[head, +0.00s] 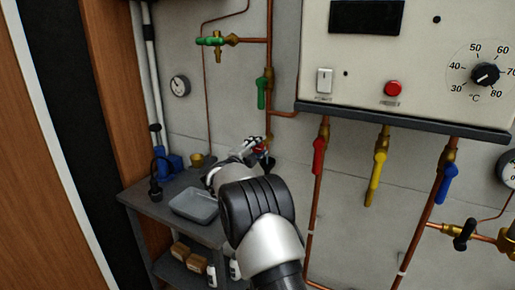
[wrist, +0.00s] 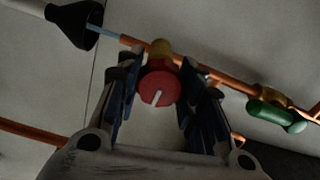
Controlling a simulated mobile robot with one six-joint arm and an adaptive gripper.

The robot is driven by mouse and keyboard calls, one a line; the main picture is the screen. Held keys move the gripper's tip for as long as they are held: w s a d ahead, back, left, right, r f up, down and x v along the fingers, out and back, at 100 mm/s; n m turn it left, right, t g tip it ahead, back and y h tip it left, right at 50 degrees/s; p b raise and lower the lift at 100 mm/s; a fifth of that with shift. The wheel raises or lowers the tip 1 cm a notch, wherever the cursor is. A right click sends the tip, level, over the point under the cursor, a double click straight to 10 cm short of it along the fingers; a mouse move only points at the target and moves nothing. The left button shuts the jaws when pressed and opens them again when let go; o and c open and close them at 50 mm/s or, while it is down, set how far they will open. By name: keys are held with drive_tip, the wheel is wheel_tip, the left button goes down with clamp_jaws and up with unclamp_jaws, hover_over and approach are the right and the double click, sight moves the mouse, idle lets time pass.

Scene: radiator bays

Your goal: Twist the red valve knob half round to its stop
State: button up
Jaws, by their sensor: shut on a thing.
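The red valve knob (wrist: 159,88) is a round red disc with a white pointer line, on a brass valve body (wrist: 160,48) in a copper pipe. In the wrist view the pointer runs from the knob's middle to its lower edge, tilted slightly left. My gripper (wrist: 157,85) has its two dark fingers on either side of the knob and is shut on it. In the head view my gripper (head: 255,147) reaches to the pipe above the bench, and only a bit of the red knob (head: 261,149) shows; my arm and fingers hide the rest.
A green lever valve (wrist: 277,117) sits along the same pipe; a black cone-shaped thing (wrist: 75,22) is at upper left. In the head view, red (head: 318,156), yellow (head: 376,176) and blue (head: 445,183) levers hang right of my arm. A grey tray (head: 194,206) lies on the bench.

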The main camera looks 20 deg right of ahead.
drive_tip(key=o, duration=1.1)
drive_tip(key=shift+s+a, duration=0.1)
drive_tip(key=v, duration=1.1)
drive_tip(key=shift+s+a, duration=0.25)
drive_tip(key=shift+s, duration=0.05)
